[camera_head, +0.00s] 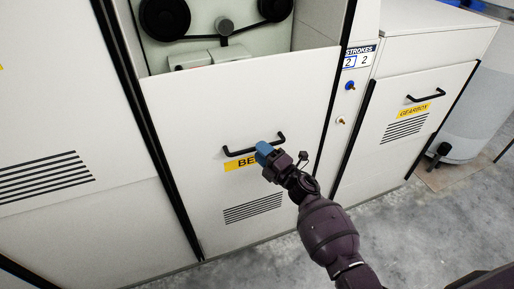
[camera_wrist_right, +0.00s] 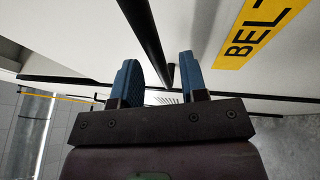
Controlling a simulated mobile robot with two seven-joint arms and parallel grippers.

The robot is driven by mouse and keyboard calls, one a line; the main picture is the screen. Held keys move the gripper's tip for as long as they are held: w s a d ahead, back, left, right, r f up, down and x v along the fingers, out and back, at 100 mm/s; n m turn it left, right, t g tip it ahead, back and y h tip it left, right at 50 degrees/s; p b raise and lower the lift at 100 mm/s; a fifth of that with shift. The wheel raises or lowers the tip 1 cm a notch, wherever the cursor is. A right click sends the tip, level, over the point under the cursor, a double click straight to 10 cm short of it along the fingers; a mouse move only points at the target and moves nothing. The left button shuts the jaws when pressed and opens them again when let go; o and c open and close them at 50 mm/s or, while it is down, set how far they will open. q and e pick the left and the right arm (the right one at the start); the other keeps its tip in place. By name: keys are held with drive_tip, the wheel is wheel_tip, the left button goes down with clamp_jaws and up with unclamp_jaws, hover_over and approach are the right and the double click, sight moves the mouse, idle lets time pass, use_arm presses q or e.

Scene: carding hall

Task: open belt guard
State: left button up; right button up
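The belt guard (camera_head: 235,105) is a large off-white panel in the middle of the head view. Its black bar handle (camera_head: 238,152) sits above a yellow label (camera_head: 233,166) that is partly hidden by my right gripper (camera_head: 263,150). In the right wrist view, the two blue fingers of my right gripper (camera_wrist_right: 160,75) stand apart. The black handle bar (camera_wrist_right: 149,38) runs between them, with a visible gap on each side. Above the guard's upper edge, dark pulleys (camera_head: 165,17) and a belt show in an open recess. My left gripper is not in view.
To the right stands a cabinet with a black handle and a yellow GEARBOX label (camera_head: 413,112). A STROKES counter (camera_head: 358,58) and small knobs (camera_head: 350,85) sit on the narrow strip between. A vented panel (camera_head: 45,177) lies left. Grey floor (camera_head: 430,230) is clear at lower right.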

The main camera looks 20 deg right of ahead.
drive_tip(key=shift+x, duration=1.2)
drive_tip(key=shift+c, duration=0.2)
clamp_jaws()
